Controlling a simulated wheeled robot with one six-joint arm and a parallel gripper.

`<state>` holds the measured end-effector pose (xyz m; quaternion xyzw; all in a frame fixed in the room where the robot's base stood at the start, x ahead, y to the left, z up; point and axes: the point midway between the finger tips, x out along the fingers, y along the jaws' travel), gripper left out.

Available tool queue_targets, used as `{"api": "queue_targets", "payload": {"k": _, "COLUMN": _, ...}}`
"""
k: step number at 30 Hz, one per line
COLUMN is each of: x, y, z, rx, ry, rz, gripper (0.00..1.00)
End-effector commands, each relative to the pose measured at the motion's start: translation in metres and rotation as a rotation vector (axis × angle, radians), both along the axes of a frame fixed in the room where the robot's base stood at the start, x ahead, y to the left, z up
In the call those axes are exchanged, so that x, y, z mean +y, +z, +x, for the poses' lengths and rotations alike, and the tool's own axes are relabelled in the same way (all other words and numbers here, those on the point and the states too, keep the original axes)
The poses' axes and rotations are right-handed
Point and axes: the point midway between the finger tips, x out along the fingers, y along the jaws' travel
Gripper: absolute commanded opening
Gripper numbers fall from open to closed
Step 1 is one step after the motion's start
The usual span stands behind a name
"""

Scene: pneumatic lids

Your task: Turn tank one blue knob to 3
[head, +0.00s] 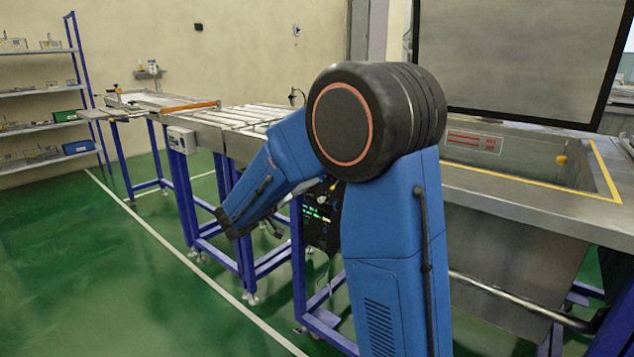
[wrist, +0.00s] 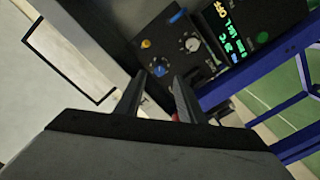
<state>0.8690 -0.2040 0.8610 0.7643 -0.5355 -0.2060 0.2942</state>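In the wrist view, a dark control panel (wrist: 150,25) carries a small blue knob (wrist: 160,68) with pale marks around it. The number it points to is too small to read. My gripper (wrist: 162,78) is open, its two dark fingers apart, with the blue knob showing just beyond and between the tips. I cannot tell whether the fingers touch it. In the head view, the control panel (head: 318,217) is partly hidden behind my blue arm, and the blue knob cannot be made out.
The panel also has a yellow knob (wrist: 146,43), a pale round dial (wrist: 191,44), a blue piece (wrist: 178,16) and a lit display (wrist: 238,30). A metal tank (head: 535,165) stands at right. Shelves (head: 45,90) stand at far left. The green floor (head: 110,270) at left is clear.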

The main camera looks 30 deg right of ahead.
Motion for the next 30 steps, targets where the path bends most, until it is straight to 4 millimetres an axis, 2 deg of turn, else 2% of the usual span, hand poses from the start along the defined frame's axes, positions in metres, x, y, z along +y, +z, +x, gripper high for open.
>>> {"api": "queue_targets", "payload": {"k": 3, "x": -0.019, "y": 0.0, "z": 0.006, "rx": -0.001, "ry": -0.003, "rz": 0.0, "gripper": 0.35}}
{"api": "queue_targets", "payload": {"k": 10, "x": -0.044, "y": 0.001, "z": 0.016, "rx": -0.001, "ry": -0.002, "rz": 0.0, "gripper": 0.35}}
{"api": "queue_targets", "payload": {"k": 15, "x": -0.052, "y": 0.0, "z": 0.019, "rx": -0.001, "ry": -0.001, "rz": 0.001, "gripper": 0.35}}
{"api": "queue_targets", "payload": {"k": 24, "x": -0.053, "y": 0.0, "z": 0.019, "rx": -0.001, "ry": 0.0, "rz": 0.0, "gripper": 0.35}}
{"api": "queue_targets", "payload": {"k": 25, "x": -0.053, "y": 0.0, "z": 0.019, "rx": -0.001, "ry": 0.0, "rz": 0.0, "gripper": 0.31}}
{"api": "queue_targets", "payload": {"k": 29, "x": -0.053, "y": 0.0, "z": 0.019, "rx": -0.001, "ry": 0.0, "rz": 0.0, "gripper": 0.0}}
{"api": "queue_targets", "payload": {"k": 30, "x": -0.053, "y": 0.0, "z": 0.019, "rx": -0.001, "ry": 0.0, "rz": 0.0, "gripper": 0.0}}
